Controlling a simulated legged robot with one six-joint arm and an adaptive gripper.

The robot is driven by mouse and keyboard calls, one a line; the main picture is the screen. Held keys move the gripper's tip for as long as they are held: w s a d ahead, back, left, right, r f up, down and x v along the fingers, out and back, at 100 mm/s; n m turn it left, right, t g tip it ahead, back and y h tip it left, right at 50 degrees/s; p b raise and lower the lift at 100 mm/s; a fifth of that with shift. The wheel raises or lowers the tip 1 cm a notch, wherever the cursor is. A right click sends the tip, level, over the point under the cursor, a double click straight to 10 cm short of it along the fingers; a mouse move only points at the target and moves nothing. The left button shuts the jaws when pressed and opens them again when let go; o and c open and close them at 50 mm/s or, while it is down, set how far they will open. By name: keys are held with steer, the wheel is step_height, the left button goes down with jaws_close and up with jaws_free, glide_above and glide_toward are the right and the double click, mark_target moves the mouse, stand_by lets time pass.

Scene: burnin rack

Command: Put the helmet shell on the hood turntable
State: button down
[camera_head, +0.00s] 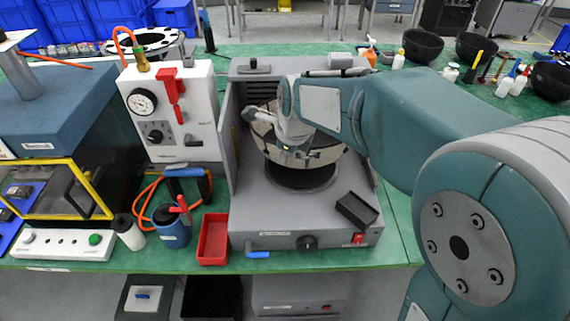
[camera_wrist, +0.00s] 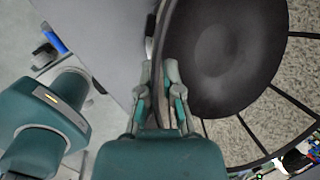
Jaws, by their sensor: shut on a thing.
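In the head view my gripper (camera_head: 290,143) is at the shell's near left part, and my arm covers some of the right side. I cannot tell whether shell and turntable touch.
The hood (camera_head: 240,150) has a side wall at left. A black tray (camera_head: 357,210) lies on its front right deck. A gauge panel (camera_head: 150,110), blue cup (camera_head: 172,232) and red tray (camera_head: 213,240) stand to the left. Dark bowls (camera_head: 423,46) and bottles are at back right.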

steer(key=shift+s+d+x, duration=0.15)
steer(key=shift+x, duration=0.75)
steer(key=shift+s+d+x, duration=0.1)
steer(key=shift+x, duration=0.8)
steer(key=shift+f, duration=0.25)
steer(key=c, duration=0.8)
jaws_free()
steer(key=shift+r, duration=0.1)
steer(key=v, duration=1.2)
steer(key=s+d+f+n+t, duration=0.1)
steer(key=s+d+n, duration=0.5)
steer(key=s+n, duration=0.3)
steer(key=s+d+f+n+t+h, duration=0.1)
steer(key=s+d+n, duration=0.5)
steer(key=s+n, duration=0.3)
steer(key=shift+s+f+n+t+h, duration=0.15)
steer(key=shift+s+n+t+h, duration=0.2)
steer(key=shift+n, duration=1.65)
